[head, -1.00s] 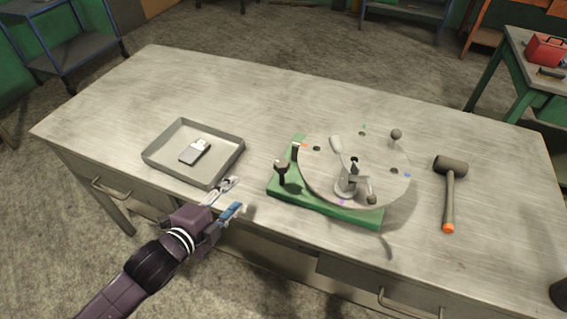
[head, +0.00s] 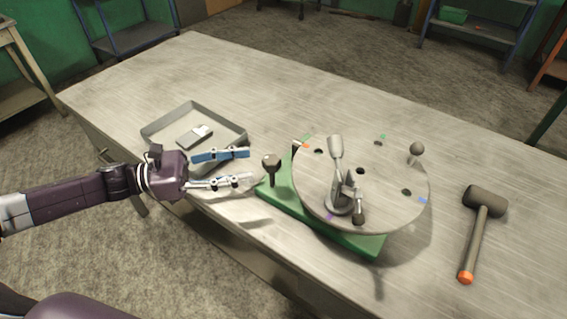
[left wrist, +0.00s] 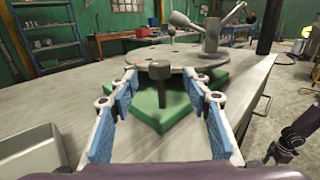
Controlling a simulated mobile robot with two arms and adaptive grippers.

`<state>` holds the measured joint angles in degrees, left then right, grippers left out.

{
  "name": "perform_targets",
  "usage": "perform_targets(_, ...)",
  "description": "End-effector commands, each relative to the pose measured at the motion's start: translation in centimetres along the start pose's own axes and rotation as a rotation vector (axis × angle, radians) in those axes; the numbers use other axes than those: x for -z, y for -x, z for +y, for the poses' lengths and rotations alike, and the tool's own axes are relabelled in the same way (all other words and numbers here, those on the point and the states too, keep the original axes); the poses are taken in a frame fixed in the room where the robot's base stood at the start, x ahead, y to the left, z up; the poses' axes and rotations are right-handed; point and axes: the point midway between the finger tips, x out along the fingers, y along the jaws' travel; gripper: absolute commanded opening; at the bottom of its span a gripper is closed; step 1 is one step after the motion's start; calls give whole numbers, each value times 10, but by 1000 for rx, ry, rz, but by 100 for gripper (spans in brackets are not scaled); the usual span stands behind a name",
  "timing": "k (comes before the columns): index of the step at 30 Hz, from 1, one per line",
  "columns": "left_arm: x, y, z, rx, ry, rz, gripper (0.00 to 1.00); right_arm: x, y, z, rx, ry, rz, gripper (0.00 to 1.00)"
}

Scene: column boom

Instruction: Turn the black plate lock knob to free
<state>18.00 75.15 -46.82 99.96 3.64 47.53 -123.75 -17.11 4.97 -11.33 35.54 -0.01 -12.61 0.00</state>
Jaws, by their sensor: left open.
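The black plate lock knob (head: 271,162) stands upright on a short stem at the left corner of the green base (head: 345,238). A round grey plate (head: 390,211) with coloured marks, a lever and a clamp sits on the base. My left gripper (head: 250,166) is open, its blue-padded fingers pointing right at the knob from just left of it. In the left wrist view the knob (left wrist: 160,74) shows ahead, centred beyond the open fingertips (left wrist: 160,87), and appears not to be touched. My right gripper is not seen in the head view.
A grey tray (head: 238,127) with a small metal item (head: 195,137) lies behind my left gripper. A black mallet (head: 485,200) with an orange handle end lies right of the plate. The back of the workbench (head: 290,90) is clear.

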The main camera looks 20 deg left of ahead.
Motion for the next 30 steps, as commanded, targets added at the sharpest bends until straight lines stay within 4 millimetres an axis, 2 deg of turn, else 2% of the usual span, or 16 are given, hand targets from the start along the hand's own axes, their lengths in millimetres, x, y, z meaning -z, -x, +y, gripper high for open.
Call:
perform_targets(8,-6,-42,0,2,-2,-6,44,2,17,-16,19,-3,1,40)
perform_targets(15,-3,-71,0,2,-1,-3,44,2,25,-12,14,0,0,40)
perform_targets(25,-1,-76,-1,1,0,0,44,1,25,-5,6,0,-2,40)
perform_targets(26,-1,-76,-1,1,0,0,43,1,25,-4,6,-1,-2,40)
perform_targets(30,-1,-76,-1,1,0,0,28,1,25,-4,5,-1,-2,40)
